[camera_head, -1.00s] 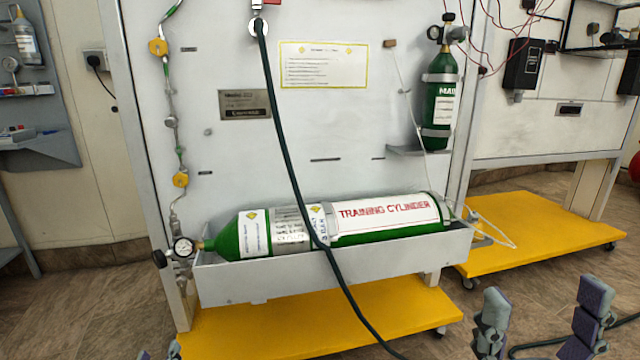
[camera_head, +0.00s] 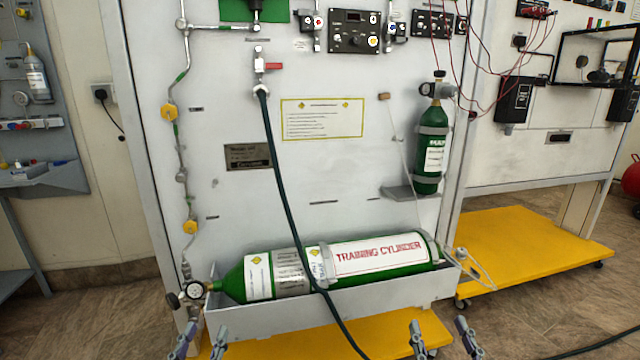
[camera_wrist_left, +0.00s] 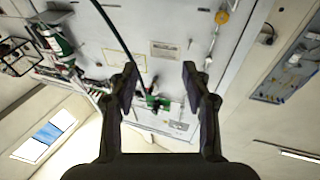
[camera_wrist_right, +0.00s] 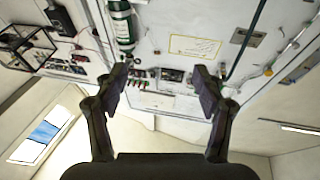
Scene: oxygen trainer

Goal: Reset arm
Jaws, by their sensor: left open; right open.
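My left gripper (camera_head: 200,343) is at the bottom of the head view, below the pressure gauge, with its two fingers apart. In the left wrist view the left gripper (camera_wrist_left: 160,88) is open and empty, facing the panel from a distance. My right gripper (camera_head: 440,338) is at the bottom right of the head view, in front of the yellow base, fingers apart. In the right wrist view the right gripper (camera_wrist_right: 162,88) is open and empty. Neither gripper touches anything that I can see. Most of both arms is out of the head view.
A large green training cylinder (camera_head: 375,255) lies in a grey trough (camera_head: 270,318) on the panel. A dark hose (camera_head: 281,185) hangs from a red-handled valve (camera_head: 268,67) across it. A small green cylinder (camera_head: 430,150) stands on a shelf at right. The yellow base (camera_head: 370,335) extends below.

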